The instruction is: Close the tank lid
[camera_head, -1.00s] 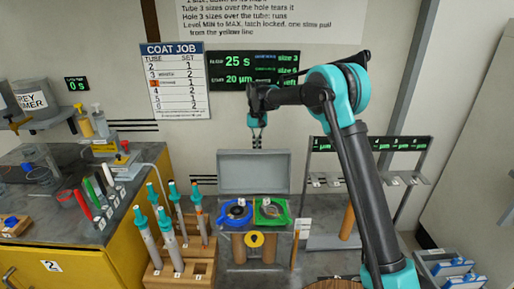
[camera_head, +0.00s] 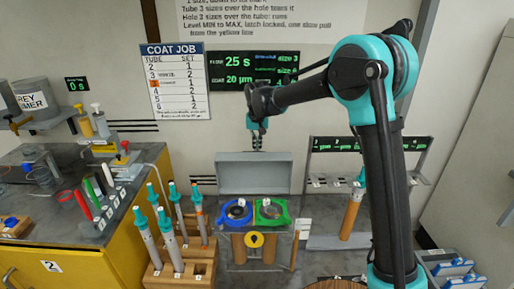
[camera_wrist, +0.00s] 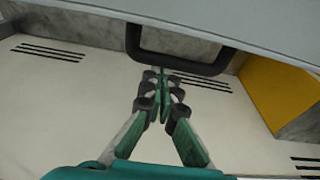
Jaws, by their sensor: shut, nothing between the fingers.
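The tank (camera_head: 254,208) stands at the middle of the bench. Its grey lid (camera_head: 254,174) is raised and stands nearly upright at the back. A blue ring (camera_head: 236,213) and a green ring (camera_head: 271,211) sit side by side on the tank top. My gripper (camera_head: 257,149) is shut and empty, pointing down at the lid's top edge. In the wrist view my gripper (camera_wrist: 163,72) has its fingertips close to a dark bar handle (camera_wrist: 185,65) beside a grey panel, likely the lid (camera_wrist: 235,22). I cannot tell whether they touch.
A wooden rack (camera_head: 180,270) with several teal-topped rods stands front left of the tank. A grey stand (camera_head: 340,242) with a rod (camera_head: 351,215) is to the right. A yellow cabinet (camera_head: 85,262) is at the left. The wall is close behind the lid.

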